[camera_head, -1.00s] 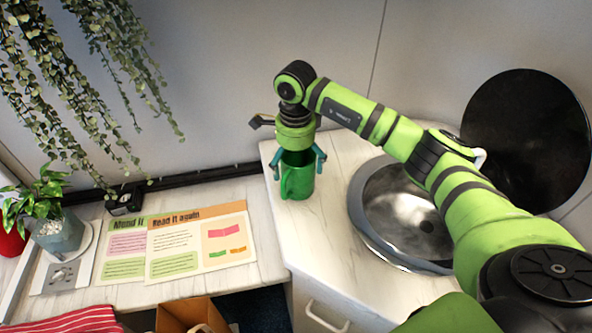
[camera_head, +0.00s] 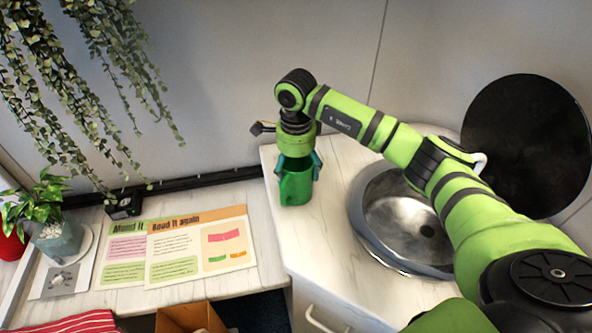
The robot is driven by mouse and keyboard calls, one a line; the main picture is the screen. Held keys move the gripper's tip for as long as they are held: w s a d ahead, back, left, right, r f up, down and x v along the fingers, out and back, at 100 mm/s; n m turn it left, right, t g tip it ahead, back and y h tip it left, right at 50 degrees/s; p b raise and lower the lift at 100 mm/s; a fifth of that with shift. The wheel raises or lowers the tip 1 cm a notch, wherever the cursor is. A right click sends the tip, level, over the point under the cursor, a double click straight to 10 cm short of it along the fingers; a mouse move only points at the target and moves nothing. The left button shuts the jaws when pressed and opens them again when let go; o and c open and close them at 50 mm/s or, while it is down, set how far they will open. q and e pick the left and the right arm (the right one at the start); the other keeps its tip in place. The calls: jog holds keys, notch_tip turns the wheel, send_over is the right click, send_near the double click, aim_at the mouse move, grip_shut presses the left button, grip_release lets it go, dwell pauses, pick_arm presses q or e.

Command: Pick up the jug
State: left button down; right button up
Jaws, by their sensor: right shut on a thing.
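The green jug (camera_head: 296,188) stands upright on the white counter to the left of the sink, or just above it; I cannot tell which. My right gripper (camera_head: 297,166) comes down on it from above, with its teal fingers shut on the jug's upper part. The gripper hides part of the jug's rim. My left gripper is not in view.
A round metal sink (camera_head: 408,215) lies right of the jug, with a black round lid (camera_head: 520,145) leaning behind it. An open booklet (camera_head: 175,247) lies on the lower counter at left. A potted plant (camera_head: 58,236) stands at far left, and trailing leaves hang above.

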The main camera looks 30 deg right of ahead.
jog(key=shift+r+b, duration=0.45)
jog(key=shift+r, duration=0.3)
jog(key=s+d+r+b, duration=0.4)
jog(key=s+d+r, duration=0.3)
jog(key=s+r, duration=0.2)
jog(key=s+a+f+n, duration=0.2)
jog(key=a+f+n, duration=0.2)
jog(key=a+n, duration=0.3)
jog(key=s+a+f+n, duration=0.2)
jog(key=a+f+n, duration=0.3)
jog(key=n, duration=0.9)
jog(key=shift+s+a, duration=0.2)
jog(key=shift+a, duration=0.9)
